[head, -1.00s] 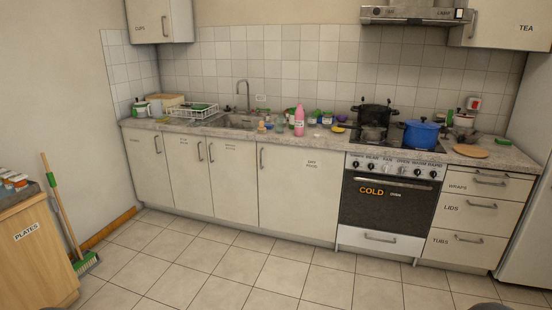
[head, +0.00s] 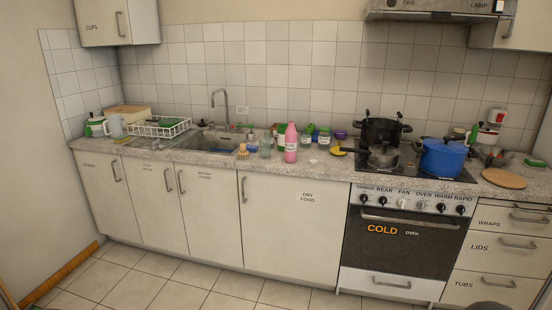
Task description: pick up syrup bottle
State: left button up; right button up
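Neither of my grippers is in view.
The sink (head: 207,141) and a white dish rack (head: 160,127) are to the left. The tiled floor (head: 190,279) in front is clear.

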aim_at(291, 133)
jog(key=z, duration=0.2)
jog(key=i, duration=2.45)
jog(key=z, duration=0.3)
